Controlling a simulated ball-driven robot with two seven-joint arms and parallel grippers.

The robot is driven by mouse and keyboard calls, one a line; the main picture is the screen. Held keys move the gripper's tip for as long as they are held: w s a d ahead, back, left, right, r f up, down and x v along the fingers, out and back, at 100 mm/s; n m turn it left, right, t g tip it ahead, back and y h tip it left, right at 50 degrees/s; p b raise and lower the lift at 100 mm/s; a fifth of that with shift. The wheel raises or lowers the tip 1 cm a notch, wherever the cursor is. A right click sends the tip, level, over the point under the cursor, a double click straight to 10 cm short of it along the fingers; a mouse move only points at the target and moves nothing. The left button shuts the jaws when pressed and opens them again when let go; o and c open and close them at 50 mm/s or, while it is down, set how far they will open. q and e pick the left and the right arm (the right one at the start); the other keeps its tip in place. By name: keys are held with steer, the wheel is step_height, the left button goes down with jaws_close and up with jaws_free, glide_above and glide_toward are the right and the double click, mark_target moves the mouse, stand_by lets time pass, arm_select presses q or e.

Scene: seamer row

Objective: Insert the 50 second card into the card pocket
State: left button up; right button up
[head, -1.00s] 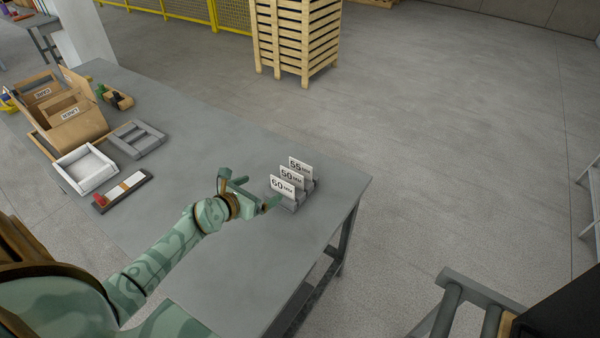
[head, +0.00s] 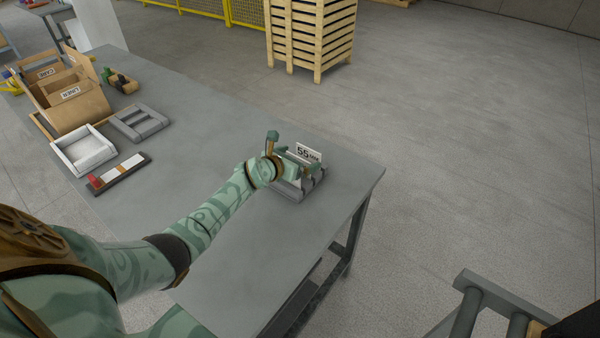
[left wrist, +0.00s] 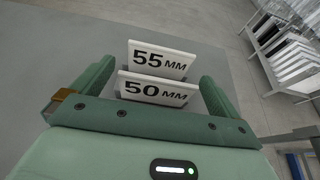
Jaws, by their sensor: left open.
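The 50 card, a white plate reading "50 MM" (left wrist: 155,90), stands upright in the left wrist view, between the two fingers of my left gripper (left wrist: 158,88). The fingers are open, one beyond each end of the card. In the head view my left gripper (head: 295,168) is over the grey card rack (head: 300,191) and hides the 50 card. The 55 card (head: 309,153) stands upright just behind; it also shows in the left wrist view (left wrist: 160,60). The 60 card is hidden now. I cannot make out a card pocket for certain. My right gripper is not in view.
On the table (head: 220,145), a dark strip with a red end (head: 119,173), a white tray (head: 84,152), a grey divided tray (head: 140,122) and cardboard boxes (head: 85,108) stand at the left. The table's right edge is close to the rack.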

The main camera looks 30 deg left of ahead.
arm_select(q)
steer(key=shift+w+f, duration=0.3)
steer(key=shift+w, duration=0.05)
steer(key=shift+r, duration=0.25)
steer(key=c, duration=0.8)
steer(key=shift+c, duration=0.2)
